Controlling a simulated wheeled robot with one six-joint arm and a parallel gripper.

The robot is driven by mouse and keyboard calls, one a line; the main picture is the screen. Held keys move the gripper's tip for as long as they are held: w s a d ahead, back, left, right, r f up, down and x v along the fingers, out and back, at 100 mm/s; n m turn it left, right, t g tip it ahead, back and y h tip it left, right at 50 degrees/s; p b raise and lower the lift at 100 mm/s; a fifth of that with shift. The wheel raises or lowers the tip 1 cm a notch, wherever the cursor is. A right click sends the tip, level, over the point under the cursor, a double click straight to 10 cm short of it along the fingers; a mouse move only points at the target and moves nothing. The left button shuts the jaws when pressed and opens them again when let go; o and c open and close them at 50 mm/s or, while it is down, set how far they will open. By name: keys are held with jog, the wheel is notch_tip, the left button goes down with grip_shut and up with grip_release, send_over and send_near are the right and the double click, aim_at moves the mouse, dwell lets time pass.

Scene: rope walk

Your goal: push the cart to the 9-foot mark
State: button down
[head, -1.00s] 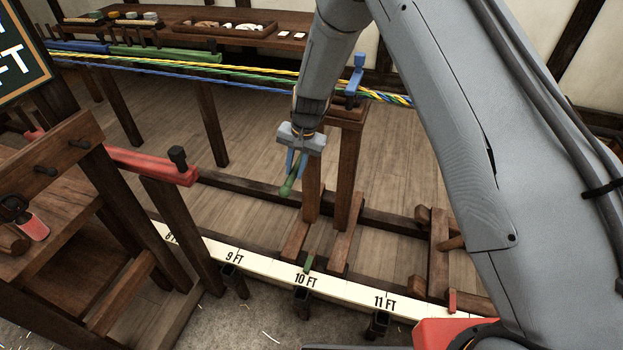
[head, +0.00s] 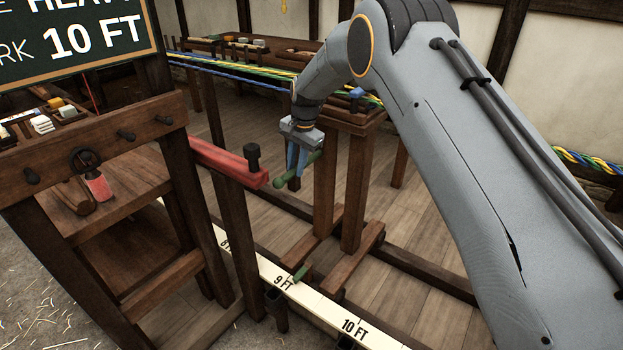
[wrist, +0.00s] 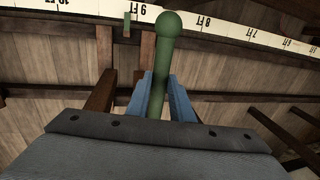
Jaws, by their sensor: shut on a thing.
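The cart (head: 355,190) is a dark wooden post frame on sled-like feet, standing upright on the floor rails. The yellow, green and blue rope strands meet at its top. Its green pointer (head: 300,273) lies at the edge of the white scale (head: 312,303), beside the 9 FT label. The wrist view shows the pointer (wrist: 127,23) very near the 9 FT label, slightly toward the 10 FT side. My gripper (head: 298,165) is shut on the cart's green handle (head: 283,182). The handle (wrist: 166,60) rises between the blue fingers in the wrist view.
A wooden stand with a red arm (head: 225,160) is close left of the cart. A sign (head: 75,38) at upper left reads 10 FT. A long bench (head: 270,57) runs behind. Open plank floor (head: 430,235) lies right of the cart.

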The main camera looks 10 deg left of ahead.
jog(key=shift+w+a+b, duration=0.4)
jog(key=shift+w+a, duration=0.05)
jog(key=shift+a, duration=0.45)
jog(key=shift+w+a+b, duration=0.4)
jog(key=shift+a, duration=0.45)
jog(key=c, duration=1.6)
grip_release()
jog(key=shift+a, duration=0.1)
jog(key=r, duration=0.2)
jog(key=d+r, duration=0.1)
jog(key=r, duration=0.4)
jog(key=shift+s+d+r+b, duration=0.25)
jog(key=shift+s+r+b, duration=0.05)
jog(key=shift+s+r, duration=0.1)
